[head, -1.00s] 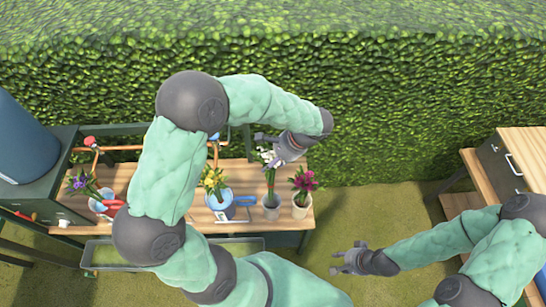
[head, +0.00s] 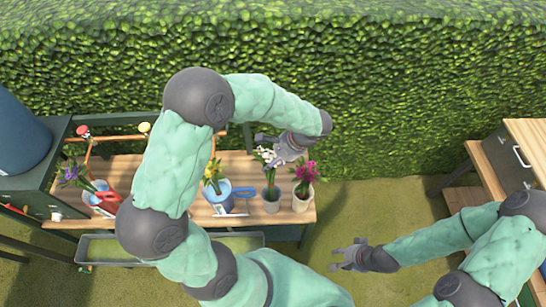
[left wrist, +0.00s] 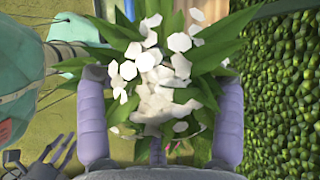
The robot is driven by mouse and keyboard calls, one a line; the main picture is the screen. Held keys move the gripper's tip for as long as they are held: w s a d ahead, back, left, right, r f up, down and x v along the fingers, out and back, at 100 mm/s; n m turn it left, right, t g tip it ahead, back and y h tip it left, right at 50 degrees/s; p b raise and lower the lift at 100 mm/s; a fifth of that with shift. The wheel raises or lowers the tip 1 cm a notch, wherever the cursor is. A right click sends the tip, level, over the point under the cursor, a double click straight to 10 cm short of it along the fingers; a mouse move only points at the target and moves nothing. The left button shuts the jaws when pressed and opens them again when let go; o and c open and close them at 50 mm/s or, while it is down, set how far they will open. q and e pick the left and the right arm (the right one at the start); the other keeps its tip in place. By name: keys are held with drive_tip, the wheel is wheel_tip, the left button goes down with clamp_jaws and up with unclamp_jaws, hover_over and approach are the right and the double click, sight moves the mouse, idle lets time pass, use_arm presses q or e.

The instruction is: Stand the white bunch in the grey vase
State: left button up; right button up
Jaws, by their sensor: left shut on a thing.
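The white bunch (head: 266,157), white blooms with long green leaves, is upright at the right part of the wooden bench. My left gripper (head: 270,143) is shut on it from above and behind. In the left wrist view the white blooms (left wrist: 160,85) fill the gap between my left gripper's fingers (left wrist: 160,120). The grey vase (head: 271,203) stands directly below the bunch. The leaves and stems reach its mouth; how deep they sit inside is hidden. My right gripper (head: 338,258) is open and empty over the grass, right of the bench.
A pale pot with magenta flowers (head: 303,180) stands close right of the vase. A blue pot with yellow flowers (head: 215,190), a blue-handled tool (head: 246,193) and a purple bunch (head: 75,175) are to the left. A hedge (head: 420,110) rises behind.

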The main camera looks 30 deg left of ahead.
sight(273, 173)
use_arm(q)
drive_tip(key=shift+f+b, duration=3.45)
drive_tip(key=shift+f, duration=1.3)
drive_tip(key=o, duration=1.8)
drive_tip(key=shift+c, duration=0.2)
drive_tip(key=v, duration=1.2)
drive_tip(key=shift+d, duration=0.1)
